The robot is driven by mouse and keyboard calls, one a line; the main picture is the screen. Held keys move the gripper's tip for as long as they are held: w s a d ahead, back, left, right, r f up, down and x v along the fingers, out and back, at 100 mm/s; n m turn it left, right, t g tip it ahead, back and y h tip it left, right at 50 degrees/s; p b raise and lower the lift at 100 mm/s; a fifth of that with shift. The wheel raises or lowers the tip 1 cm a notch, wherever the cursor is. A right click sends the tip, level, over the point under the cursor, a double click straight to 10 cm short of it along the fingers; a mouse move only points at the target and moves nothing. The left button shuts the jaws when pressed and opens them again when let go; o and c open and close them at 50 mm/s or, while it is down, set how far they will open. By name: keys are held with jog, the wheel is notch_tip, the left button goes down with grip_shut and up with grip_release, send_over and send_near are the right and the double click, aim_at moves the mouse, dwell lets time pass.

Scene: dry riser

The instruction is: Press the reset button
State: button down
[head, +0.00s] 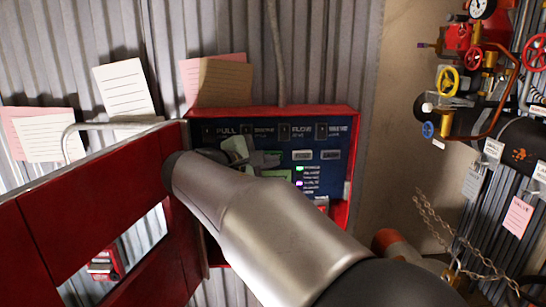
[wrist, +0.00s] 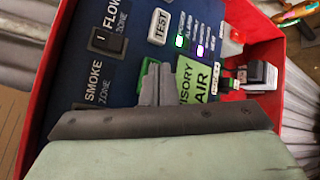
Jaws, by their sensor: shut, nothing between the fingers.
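The open red box holds a dark blue control panel (head: 325,180), which also shows in the wrist view (wrist: 80,50). My gripper (head: 262,160) is shut and empty, with its fingertips at the panel in the wrist view (wrist: 157,72). A green piece (wrist: 143,90), perhaps a button, shows beside and behind the fingertips; its label is hidden and I cannot tell if they touch. A pale TEST button (wrist: 160,26) sits above it in the wrist view. No label reading RESET is legible in either view.
The box's red door (head: 100,225) stands open at left, beside my arm. A green supervisory air label (wrist: 197,80) lies right of the fingers. The red box rim (wrist: 255,62) borders the panel. Valves and pipes (head: 475,80) stand at far right.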

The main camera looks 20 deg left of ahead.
jog(key=shift+w+a, duration=0.15)
jog(key=shift+w, duration=0.35)
dwell(0.4)
jog(key=shift+s, duration=0.15)
jog(key=shift+s+d+b, duration=0.3)
jog(key=shift+s, duration=0.45)
jog(key=shift+s, duration=0.1)
jog(key=s, duration=0.1)
jog(key=s+d+b, duration=0.1)
jog(key=s, duration=0.1)
jog(key=s+b, duration=0.1)
jog(key=shift+s+d, duration=0.25)
jog(key=shift+d, duration=0.1)
dwell(0.4)
